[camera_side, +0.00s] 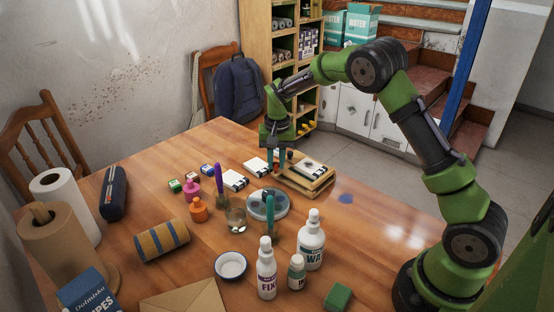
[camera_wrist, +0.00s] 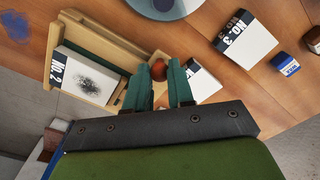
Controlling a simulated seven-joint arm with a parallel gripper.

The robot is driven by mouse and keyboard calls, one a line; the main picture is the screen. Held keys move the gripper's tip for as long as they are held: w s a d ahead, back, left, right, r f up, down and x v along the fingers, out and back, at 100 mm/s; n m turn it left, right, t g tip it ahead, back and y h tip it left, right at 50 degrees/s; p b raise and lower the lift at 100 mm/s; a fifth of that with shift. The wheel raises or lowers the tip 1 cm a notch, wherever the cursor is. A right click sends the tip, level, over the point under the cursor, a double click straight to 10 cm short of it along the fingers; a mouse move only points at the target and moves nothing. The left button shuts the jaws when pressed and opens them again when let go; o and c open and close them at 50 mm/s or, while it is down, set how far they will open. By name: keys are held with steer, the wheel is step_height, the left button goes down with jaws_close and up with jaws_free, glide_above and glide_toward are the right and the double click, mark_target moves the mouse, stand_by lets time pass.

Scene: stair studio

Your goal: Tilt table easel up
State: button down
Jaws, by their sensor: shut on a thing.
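The wooden table easel (camera_side: 319,190) lies low, nearly flat, near the table's far right edge. It also shows at left in the wrist view (camera_wrist: 90,38). A white No. 2 panel (camera_wrist: 85,80) with a dark smudge rests on it. A round reddish-brown knob (camera_wrist: 158,70) sits at the easel's edge. My gripper (camera_side: 276,168) points down beside the easel's left end in the side view. In the wrist view its green fingers (camera_wrist: 163,74) are shut on the knob. The knob's lower part and its joint with the easel are hidden.
White boxes (camera_side: 235,180), one marked No. 3 (camera_wrist: 245,38), stand left of the easel. A round palette (camera_side: 268,204), a glass (camera_side: 236,220) and bottles (camera_side: 312,240) stand nearer the camera. The tabletop right of the easel is clear except for a blue stain (camera_side: 345,198).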

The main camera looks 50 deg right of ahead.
steer(key=shift+s+r+t, duration=0.45)
steer(key=shift+r+t, duration=0.25)
steer(key=shift+r, duration=0.1)
steer(key=shift+s+r+t, duration=0.45)
steer(key=shift+r+t, duration=0.25)
steer(key=shift+r, duration=0.05)
steer(key=shift+s+r, duration=0.4)
steer(key=shift+s, duration=0.25)
steer(key=shift+s+r, duration=0.4)
steer(key=shift+s, duration=0.2)
steer(key=shift+s+d+r, duration=0.1)
steer(key=shift+s+d, duration=0.05)
steer(key=shift+d, duration=0.05)
steer(key=c, duration=1)
jaws_free()
steer(key=shift+a, duration=0.1)
steer(key=v, duration=1.7)
steer(key=shift+w, duration=0.25)
